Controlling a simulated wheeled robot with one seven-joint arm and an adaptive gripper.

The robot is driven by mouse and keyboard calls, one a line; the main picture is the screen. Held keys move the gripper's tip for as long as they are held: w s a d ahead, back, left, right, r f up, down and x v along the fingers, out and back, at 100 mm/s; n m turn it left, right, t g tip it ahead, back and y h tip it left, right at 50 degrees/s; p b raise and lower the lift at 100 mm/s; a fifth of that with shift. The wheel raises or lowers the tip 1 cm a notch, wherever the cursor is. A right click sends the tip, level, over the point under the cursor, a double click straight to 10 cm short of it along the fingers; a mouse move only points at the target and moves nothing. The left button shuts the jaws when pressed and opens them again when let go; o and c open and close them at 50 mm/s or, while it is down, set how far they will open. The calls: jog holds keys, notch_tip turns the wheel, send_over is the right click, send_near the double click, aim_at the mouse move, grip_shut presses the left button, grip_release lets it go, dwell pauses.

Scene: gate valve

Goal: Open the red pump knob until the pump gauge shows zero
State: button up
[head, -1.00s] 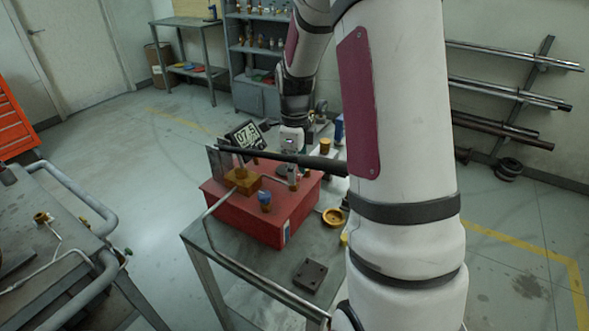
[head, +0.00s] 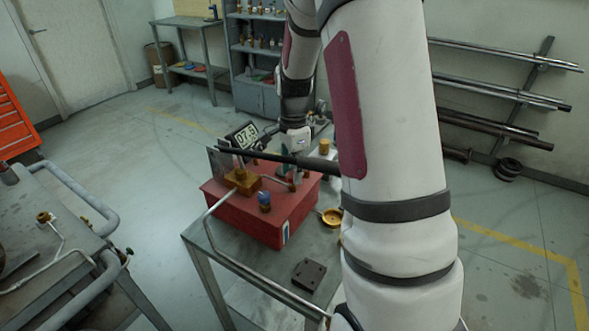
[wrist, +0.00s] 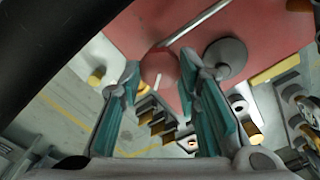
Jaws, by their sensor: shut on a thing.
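The red pump knob (wrist: 160,67) is round with a pale line on its face. In the wrist view it sits between the teal fingertips of my gripper (wrist: 160,72), which is shut on it. In the head view my gripper (head: 284,172) is at the back right of the red pump body (head: 245,217), partly behind the black pump handle. The knob is hidden there. The digital pump gauge (head: 245,136) stands behind the pump, tilted. Its reading starts with 07; the last digit is small, perhaps 3.
The long black handle (head: 262,155) crosses above the pump, close to my wrist. A blue-capped fitting (head: 265,198), brass block (head: 242,181) and bent pipe (head: 212,222) are at the front. A dark block (head: 307,274) and brass ring (head: 332,217) lie on the bench.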

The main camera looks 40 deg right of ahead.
jog(key=n+p, duration=0.1)
jog(key=n, duration=0.5)
jog(key=shift+n, duration=0.3)
jog(key=n+p, duration=0.1)
jog(key=n, duration=0.4)
jog(key=shift+w+a+n, duration=0.1)
jog(key=shift+n, duration=0.3)
jog(key=o, duration=1.1)
jog(key=shift+o, duration=0.2)
notch_tip(320, 180, up, 12)
